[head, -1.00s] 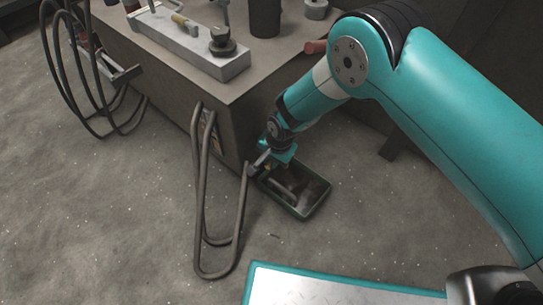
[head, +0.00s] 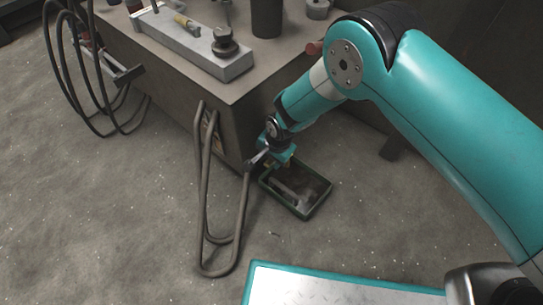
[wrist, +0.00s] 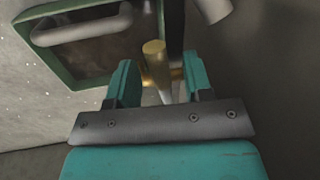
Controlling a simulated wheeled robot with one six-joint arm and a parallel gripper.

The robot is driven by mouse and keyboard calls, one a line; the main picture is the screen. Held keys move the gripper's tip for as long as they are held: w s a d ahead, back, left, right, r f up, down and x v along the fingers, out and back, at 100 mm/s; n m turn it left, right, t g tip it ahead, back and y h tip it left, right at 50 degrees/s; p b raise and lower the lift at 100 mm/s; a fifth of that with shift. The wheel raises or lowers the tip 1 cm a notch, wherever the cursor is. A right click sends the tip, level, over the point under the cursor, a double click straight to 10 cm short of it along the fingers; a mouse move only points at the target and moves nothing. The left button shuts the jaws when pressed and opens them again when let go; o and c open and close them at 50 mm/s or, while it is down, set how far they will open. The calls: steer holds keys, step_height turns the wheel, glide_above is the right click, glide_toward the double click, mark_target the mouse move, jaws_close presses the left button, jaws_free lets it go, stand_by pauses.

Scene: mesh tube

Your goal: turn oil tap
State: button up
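The oil tap (wrist: 154,52) shows in the wrist view as a brass stem with short brass side arms and a pale metal part below. It sits between the two teal fingers of my gripper (wrist: 160,82). The fingers are wide apart, with gaps beside the stem. I cannot tell whether the side arms touch the fingers. In the head view, my gripper (head: 280,156) is low at the near corner of the machine cabinet (head: 235,125), and the tap is mostly hidden there.
A green-rimmed tray (head: 307,213) lies on the floor just beside and below my gripper; it also shows in the wrist view (wrist: 72,80). A looped hose (head: 200,200) stands close to the left. More hoses (head: 52,60) hang farther left. Open floor lies at the front left.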

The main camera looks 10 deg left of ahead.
steer(key=shift+r, duration=0.1)
steer(key=s+d+r+p, duration=0.1)
steer(key=d+r+p, duration=0.2)
steer(key=r+p, duration=0.6)
step_height(320, 180, up, 8)
steer(key=shift+s, duration=0.2)
